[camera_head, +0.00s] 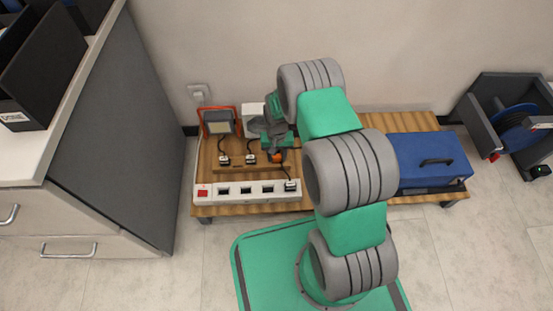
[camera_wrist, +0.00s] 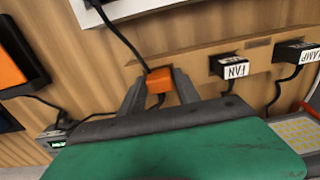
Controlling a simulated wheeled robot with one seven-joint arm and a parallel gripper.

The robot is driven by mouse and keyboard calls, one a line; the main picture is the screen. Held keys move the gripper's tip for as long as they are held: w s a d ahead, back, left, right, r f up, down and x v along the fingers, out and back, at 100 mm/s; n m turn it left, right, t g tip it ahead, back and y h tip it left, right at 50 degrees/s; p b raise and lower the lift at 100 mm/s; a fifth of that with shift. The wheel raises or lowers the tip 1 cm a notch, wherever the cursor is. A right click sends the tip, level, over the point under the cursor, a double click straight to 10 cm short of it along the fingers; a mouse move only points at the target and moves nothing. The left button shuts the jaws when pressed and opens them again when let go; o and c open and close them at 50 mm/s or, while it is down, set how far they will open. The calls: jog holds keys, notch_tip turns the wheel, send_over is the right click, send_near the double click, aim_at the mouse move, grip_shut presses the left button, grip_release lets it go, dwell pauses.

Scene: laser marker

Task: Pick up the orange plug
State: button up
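The orange plug (camera_wrist: 159,80) lies between the tips of my gripper's two fingers in the wrist view, with a dark cable running up and left from it. My gripper (camera_wrist: 160,86) straddles the plug, one finger on each side. Whether the fingers press on it or leave a thin gap is too small to tell. In the head view the orange plug (camera_head: 276,156) shows just below my gripper (camera_head: 273,146), at the right end of a row of plugs by the wooden bar. Whether it rests there or is slightly raised is unclear.
Black plugs labelled FAN (camera_wrist: 232,68) and LAMP (camera_wrist: 297,52) sit to the right on the wooden bar. A white power strip (camera_head: 235,190) lies along the front of the wooden bench. A blue toolbox (camera_head: 430,160) stands right of my arm, and a grey cabinet (camera_head: 125,130) stands left.

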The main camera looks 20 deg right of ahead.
aim_at(278, 156)
grip_shut()
dwell(0.4)
jog(key=shift+r, duration=0.25)
jog(key=r+p, duration=0.2)
jog(key=r, duration=0.2)
jog(key=shift+s, duration=0.2)
jog(key=s+d+r+p, duration=0.3)
jog(key=s+r+p, duration=0.4)
jog(key=s, duration=0.6)
jog(key=shift+d+r, duration=0.3)
jog(key=shift+r, duration=0.45)
jog(key=shift+r, duration=0.1)
